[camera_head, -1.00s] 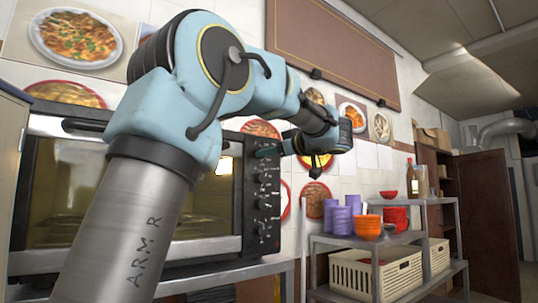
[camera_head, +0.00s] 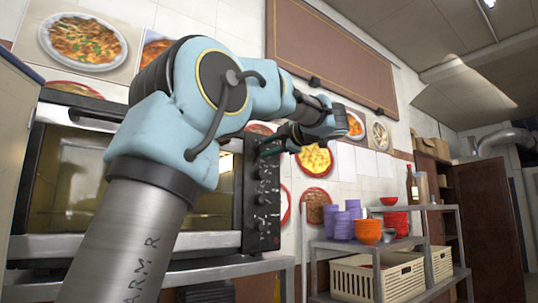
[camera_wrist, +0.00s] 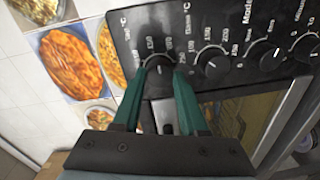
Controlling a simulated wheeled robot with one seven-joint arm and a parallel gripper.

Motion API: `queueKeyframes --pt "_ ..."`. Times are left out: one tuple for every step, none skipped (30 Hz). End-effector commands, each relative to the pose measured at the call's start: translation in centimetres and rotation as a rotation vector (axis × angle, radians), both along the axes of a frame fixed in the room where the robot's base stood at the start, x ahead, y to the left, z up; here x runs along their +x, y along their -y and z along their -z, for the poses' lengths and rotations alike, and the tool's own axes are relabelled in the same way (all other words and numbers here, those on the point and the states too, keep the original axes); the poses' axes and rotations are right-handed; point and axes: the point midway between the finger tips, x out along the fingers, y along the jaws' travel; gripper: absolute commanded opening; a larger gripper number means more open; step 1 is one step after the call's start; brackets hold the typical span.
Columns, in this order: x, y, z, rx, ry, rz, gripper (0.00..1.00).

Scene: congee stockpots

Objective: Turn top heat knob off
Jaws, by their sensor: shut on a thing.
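The oven (camera_head: 120,246) is a dark unit with a glass door and a vertical black control panel (camera_head: 262,215) on its right side. In the wrist view, the panel carries a row of black round knobs with white markings. The top knob (camera_wrist: 158,64) is the end one, nearest the wall pictures. My gripper (camera_wrist: 159,72) has green fingers, one on each side of this knob, and is shut on it. In the head view, my gripper (camera_head: 270,149) is at the panel's upper end. The fingers partly cover the knob, and I cannot tell its setting.
The second knob (camera_wrist: 212,62) is close beside my right finger in the wrist view. A metal shelf (camera_head: 345,243) with purple cups (camera_head: 345,224), orange bowls (camera_head: 368,232) and cream crates (camera_head: 378,281) stands right of the oven.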

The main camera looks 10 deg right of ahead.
Motion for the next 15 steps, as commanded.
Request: queueKeyframes --pt "0.0 -0.07 0.41 -0.042 0.019 -0.002 0.0" --pt "-0.01 -0.08 0.43 -0.069 0.03 -0.002 0.0" --pt "0.0 -0.09 0.42 -0.103 0.047 -0.003 0.0" --pt "0.0 -0.1 0.4 -0.129 0.06 -0.002 0.0" --pt "0.0 -0.11 0.4 -0.154 0.072 -0.002 0.0" --pt "0.0 -0.11 0.42 -0.188 0.088 -0.002 0.0" --pt "-0.01 -0.12 0.41 -0.214 0.101 -0.002 0.0" --pt "-0.02 -0.12 0.39 -0.24 0.113 -0.002 0.0" --pt "-0.02 -0.11 0.41 -0.274 0.129 -0.003 0.0" --pt "-0.03 -0.1 0.42 -0.299 0.141 -0.002 0.0" --pt "-0.03 -0.11 0.4 -0.326 0.154 -0.002 0.0" --pt "-0.04 -0.1 0.41 -0.36 0.17 -0.002 0.0" --pt "-0.03 -0.1 0.43 -0.385 0.181 -0.001 0.0" --pt "-0.03 -0.1 0.43 -0.411 0.194 -0.002 0.0" --pt "-0.02 -0.11 0.42 -0.446 0.21 -0.002 0.0"
